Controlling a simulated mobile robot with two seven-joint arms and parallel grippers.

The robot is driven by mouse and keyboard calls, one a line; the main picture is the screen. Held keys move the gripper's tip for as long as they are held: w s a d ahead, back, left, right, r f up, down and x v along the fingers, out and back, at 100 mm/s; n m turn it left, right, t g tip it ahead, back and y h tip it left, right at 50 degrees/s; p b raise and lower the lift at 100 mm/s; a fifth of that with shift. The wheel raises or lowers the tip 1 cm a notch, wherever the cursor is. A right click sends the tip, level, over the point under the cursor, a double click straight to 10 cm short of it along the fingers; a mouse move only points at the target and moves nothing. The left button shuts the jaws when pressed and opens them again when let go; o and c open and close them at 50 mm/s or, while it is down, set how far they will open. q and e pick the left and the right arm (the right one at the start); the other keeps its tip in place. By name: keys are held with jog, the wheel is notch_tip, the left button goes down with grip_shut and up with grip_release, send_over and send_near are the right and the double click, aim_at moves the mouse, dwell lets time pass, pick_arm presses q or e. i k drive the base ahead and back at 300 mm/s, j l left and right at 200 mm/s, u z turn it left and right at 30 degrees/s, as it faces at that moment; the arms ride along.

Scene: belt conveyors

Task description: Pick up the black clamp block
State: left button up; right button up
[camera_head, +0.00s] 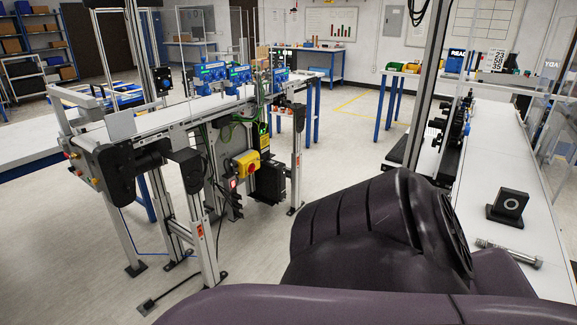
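A black block with a pale ring on its face (509,206) stands upright on the white belt at the right; it looks like the clamp block. A silver bolt (508,252) lies on the same belt, nearer to me and apart from the block. A dark arm link of mine fills the lower middle and comes close to the belt's left edge. Neither of my grippers shows in this view.
The right-hand white conveyor belt (500,160) has a clear guard panel along its right side. Dark fixtures (456,120) line its left edge farther back. Another conveyor (150,122) with blue units stands at the left. Open floor (330,130) lies between them.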

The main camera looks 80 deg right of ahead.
aim_at(510, 204)
jog(key=i+z, duration=0.1)
jog(key=z, duration=1.35)
